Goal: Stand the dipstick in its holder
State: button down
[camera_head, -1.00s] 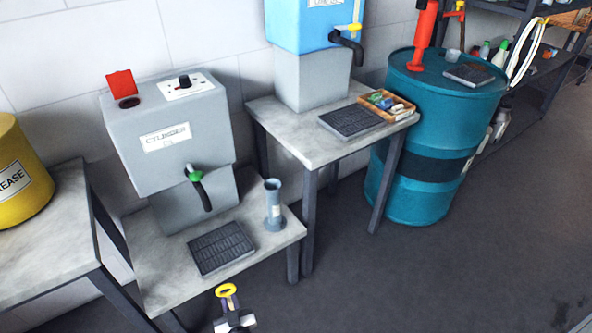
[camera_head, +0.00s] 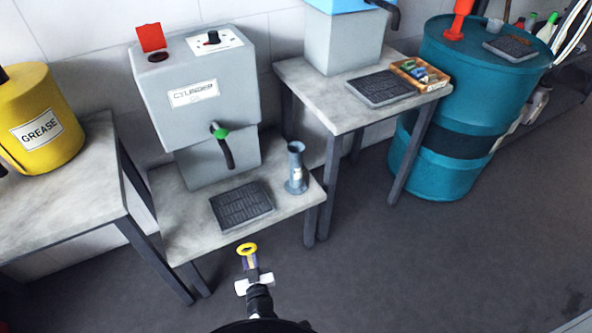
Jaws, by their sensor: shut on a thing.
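The dipstick (camera_head: 247,249) shows a yellow ring at its top. My gripper (camera_head: 251,268) is shut on it just below the ring and holds it in front of the low table's front edge. The rest of the dipstick is hidden by the gripper or too small to make out. A grey-blue upright tube with a flared top and a wider foot, which looks like the holder (camera_head: 296,168), stands at the right end of the low table. The dipstick is apart from it, to its lower left in the picture.
The low table (camera_head: 188,235) also bears a dark drip grid (camera_head: 241,206) and a grey cylinder-oil tank (camera_head: 200,100) with a green-handled tap. A higher table (camera_head: 345,112) and a teal drum (camera_head: 445,150) stand right. A yellow grease drum (camera_head: 45,115) stands left. The front floor is clear.

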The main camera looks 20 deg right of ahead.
jog(key=shift+r, duration=0.1)
jog(key=shift+r, duration=1.15)
